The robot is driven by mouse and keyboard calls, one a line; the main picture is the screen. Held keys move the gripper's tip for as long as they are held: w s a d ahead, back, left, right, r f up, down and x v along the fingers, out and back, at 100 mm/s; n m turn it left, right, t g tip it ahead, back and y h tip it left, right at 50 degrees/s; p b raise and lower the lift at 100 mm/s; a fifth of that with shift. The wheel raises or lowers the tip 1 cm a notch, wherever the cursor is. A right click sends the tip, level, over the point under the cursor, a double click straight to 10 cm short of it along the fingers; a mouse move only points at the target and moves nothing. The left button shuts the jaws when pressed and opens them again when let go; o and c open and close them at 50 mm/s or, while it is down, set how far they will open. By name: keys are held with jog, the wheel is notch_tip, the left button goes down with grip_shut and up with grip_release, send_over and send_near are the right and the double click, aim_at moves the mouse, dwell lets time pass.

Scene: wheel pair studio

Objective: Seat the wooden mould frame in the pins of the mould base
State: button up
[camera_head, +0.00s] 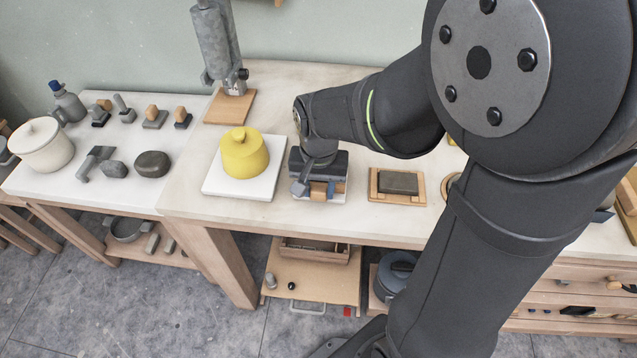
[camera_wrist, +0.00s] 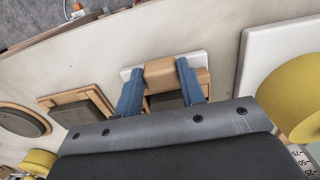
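The wooden mould frame (camera_wrist: 161,74) is between the two blue fingers of my gripper (camera_wrist: 158,76) in the wrist view. The fingers appear to press on both sides of its wooden part. In the head view my gripper (camera_head: 325,189) covers much of the frame (camera_head: 318,189), which shows as tan wood around the finger. A white slab, apparently the mould base (camera_wrist: 197,56), lies directly under it; its edge also shows in the head view (camera_head: 318,200). A dark area shows inside the wood. The pins are hidden, and I cannot tell whether frame and base touch.
A yellow lidded pot (camera_head: 245,155) stands on a white board (camera_head: 215,182) to the left. A wood-edged dark slab (camera_head: 397,183) lies to the right. A wooden board (camera_head: 230,108) is behind. The bench's front strip is clear.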

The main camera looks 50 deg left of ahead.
jog(key=o, duration=0.5)
jog(key=shift+c, duration=0.2)
notch_tip(320, 180, up, 18)
jog(key=shift+f, duration=0.25)
notch_tip(320, 180, down, 18)
jog(key=shift+r, duration=0.6)
jog(key=shift+r, duration=0.1)
dwell(0.4)
